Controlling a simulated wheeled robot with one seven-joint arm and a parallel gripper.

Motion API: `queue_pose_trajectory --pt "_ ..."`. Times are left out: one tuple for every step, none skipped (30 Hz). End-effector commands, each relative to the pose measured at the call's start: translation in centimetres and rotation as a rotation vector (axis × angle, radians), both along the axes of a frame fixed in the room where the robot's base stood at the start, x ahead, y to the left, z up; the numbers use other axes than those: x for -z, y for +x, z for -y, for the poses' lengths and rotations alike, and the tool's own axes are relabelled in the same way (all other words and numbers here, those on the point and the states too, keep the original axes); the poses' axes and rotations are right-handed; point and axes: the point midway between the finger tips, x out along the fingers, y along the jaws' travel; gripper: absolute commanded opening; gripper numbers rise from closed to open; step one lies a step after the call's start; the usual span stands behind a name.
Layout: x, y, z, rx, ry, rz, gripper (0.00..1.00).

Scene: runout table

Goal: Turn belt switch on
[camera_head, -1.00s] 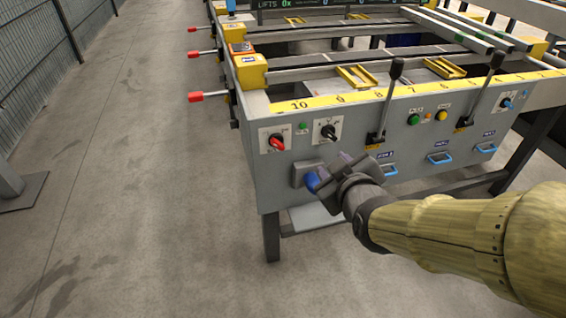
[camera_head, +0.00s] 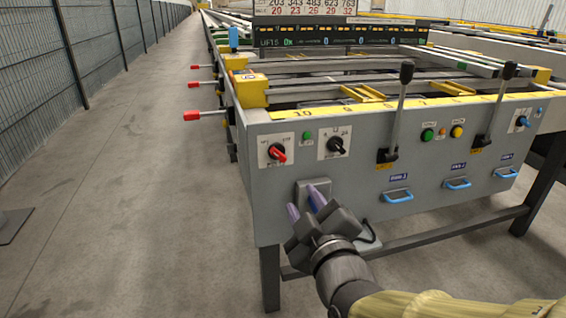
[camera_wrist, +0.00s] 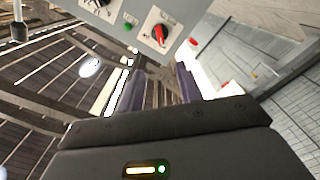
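A rotary switch with a red knob (camera_head: 277,153) sits on a white plate at the left end of the grey front panel. Its knob points down and right; its lettering is too small to read. It also shows at top centre in the wrist view (camera_wrist: 158,36). A black rotary switch (camera_head: 337,145) is to its right, with a green button (camera_head: 307,136) between them. I cannot tell from lettering which is the belt switch. My gripper (camera_head: 306,206) is open and empty, below the red knob and apart from it. Its two bluish fingers also show in the wrist view (camera_wrist: 156,90).
A grey box (camera_head: 313,190) stands out from the panel behind my fingers. Two black levers (camera_head: 398,110) (camera_head: 494,105) rise to the right, above blue handles (camera_head: 398,196). Red-tipped levers (camera_head: 192,115) stick out left.

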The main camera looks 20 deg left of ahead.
Motion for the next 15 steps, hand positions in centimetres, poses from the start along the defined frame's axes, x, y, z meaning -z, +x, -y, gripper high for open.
queue_pose_trajectory --pt "0.0 0.0 0.0 0.001 0.000 -0.001 0.35" --pt "0.0 0.0 0.0 0.001 0.000 -0.001 0.35" --pt "0.0 0.0 0.0 0.000 -0.001 -0.001 0.35" --pt "0.0 0.1 0.0 0.001 -0.001 -0.002 0.35" --pt "-0.1 0.1 0.0 0.001 -0.001 -0.002 0.35" --pt "-0.1 0.2 -0.1 0.001 -0.002 -0.003 0.35" --pt "-0.1 0.3 -0.1 0.001 -0.002 -0.003 0.35" --pt "-0.2 0.4 -0.2 0.001 -0.002 -0.004 0.35" --pt "-0.3 0.5 -0.3 0.002 -0.002 -0.003 0.35" --pt "-0.3 0.7 -0.4 0.002 -0.003 -0.004 0.35" --pt "-0.3 0.8 -0.4 0.002 -0.003 -0.005 0.35" --pt "-0.4 1.0 -0.6 0.002 -0.003 -0.004 0.35" --pt "-0.4 1.2 -0.7 0.002 -0.003 -0.005 0.35" --pt "-0.4 1.3 -0.8 0.001 -0.004 -0.006 0.35" --pt "-0.4 1.5 -0.9 0.001 -0.005 -0.006 0.35"
